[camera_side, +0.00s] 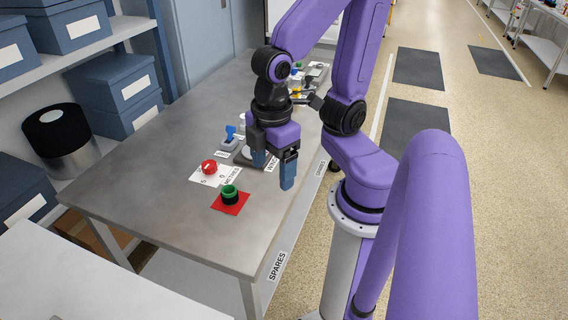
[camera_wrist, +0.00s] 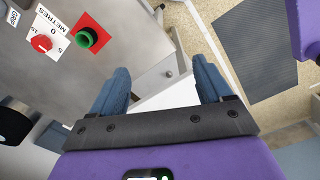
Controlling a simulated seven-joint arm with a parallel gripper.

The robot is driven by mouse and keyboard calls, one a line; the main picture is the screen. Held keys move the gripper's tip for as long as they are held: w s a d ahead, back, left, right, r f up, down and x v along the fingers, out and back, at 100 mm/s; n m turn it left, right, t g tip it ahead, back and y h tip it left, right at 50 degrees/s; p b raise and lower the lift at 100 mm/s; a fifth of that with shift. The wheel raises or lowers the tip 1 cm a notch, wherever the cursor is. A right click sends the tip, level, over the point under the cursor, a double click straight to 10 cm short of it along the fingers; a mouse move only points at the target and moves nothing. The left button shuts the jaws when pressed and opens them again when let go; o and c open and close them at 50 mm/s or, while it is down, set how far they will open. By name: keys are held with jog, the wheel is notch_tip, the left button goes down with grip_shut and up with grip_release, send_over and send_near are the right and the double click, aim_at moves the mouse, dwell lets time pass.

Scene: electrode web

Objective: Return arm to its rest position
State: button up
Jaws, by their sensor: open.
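My gripper (camera_side: 272,171) hangs over the right edge of the metal table, fingers pointing down. In the wrist view its two blue fingers (camera_wrist: 160,88) are spread apart with nothing between them. My arm is bent above the table's right side. A green button with a black base (camera_side: 230,195) stands on a red square (camera_side: 238,208) to the left of the gripper and lower in the picture; the button also shows in the wrist view (camera_wrist: 87,39). A red dial (camera_side: 209,167) sits on a white card marked METRES (camera_side: 200,177).
The metal table (camera_side: 150,190) has a clear left half. Farther back on it are a blue-handled item (camera_side: 230,132) and several small objects. Blue boxes (camera_side: 65,25) fill the shelf at left, above a black-topped bin (camera_side: 57,135). Open floor (camera_side: 470,170) lies to the right.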

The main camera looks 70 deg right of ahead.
jog(key=shift+s+d+r, duration=0.1)
jog(key=shift+s, duration=0.5)
jog(key=shift+s+d+r, duration=0.1)
jog(key=shift+s, duration=0.45)
dwell(0.5)
